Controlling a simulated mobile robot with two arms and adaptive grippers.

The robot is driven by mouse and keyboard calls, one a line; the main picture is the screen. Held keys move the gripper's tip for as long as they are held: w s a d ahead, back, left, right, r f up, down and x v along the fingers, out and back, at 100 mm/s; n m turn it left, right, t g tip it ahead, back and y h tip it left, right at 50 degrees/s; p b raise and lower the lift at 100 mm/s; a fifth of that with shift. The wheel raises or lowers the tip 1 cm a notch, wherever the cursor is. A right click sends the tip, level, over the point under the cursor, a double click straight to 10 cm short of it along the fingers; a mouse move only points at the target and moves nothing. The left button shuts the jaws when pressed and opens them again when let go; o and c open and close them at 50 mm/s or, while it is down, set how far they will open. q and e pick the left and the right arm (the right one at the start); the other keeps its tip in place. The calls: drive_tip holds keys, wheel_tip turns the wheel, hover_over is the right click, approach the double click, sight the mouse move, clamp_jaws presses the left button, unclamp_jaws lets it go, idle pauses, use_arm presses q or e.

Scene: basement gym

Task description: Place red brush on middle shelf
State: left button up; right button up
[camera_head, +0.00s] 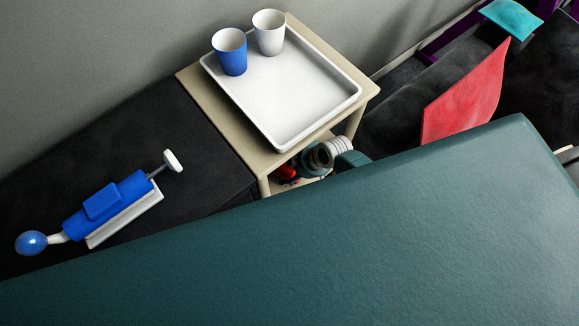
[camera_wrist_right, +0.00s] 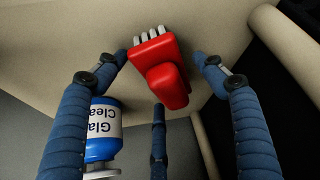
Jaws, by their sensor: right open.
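The red brush (camera_wrist_right: 160,75) with pale bristles at one end shows in the right wrist view, against a beige shelf surface. My right gripper (camera_wrist_right: 160,82) is open, with its dark blue fingers spread around the brush and a gap on each side. In the head view the red brush (camera_head: 287,172) is partly visible below the top of the beige shelf unit (camera_head: 226,123). My right gripper (camera_head: 305,168) is beside it under that top, partly hidden by the top and the green padded surface. My left gripper is not in view.
A white tray (camera_head: 290,95) with a blue cup (camera_head: 230,55) and a white cup (camera_head: 269,35) sits on the unit's top. A blue pump-like object (camera_head: 105,205) lies left. A green padded surface (camera_head: 330,255) fills the foreground. A glass cleaner bottle (camera_wrist_right: 103,125) is near my fingers.

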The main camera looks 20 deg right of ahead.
drive_tip(key=shift+r, duration=0.1)
drive_tip(key=shift+d+r, duration=0.1)
drive_tip(key=shift+r, duration=0.1)
drive_tip(key=p+v, duration=0.2)
drive_tip(key=v, duration=0.9)
drive_tip(key=shift+s+r, duration=0.2)
drive_tip(key=shift+r, duration=0.1)
drive_tip(key=shift+d, duration=0.1)
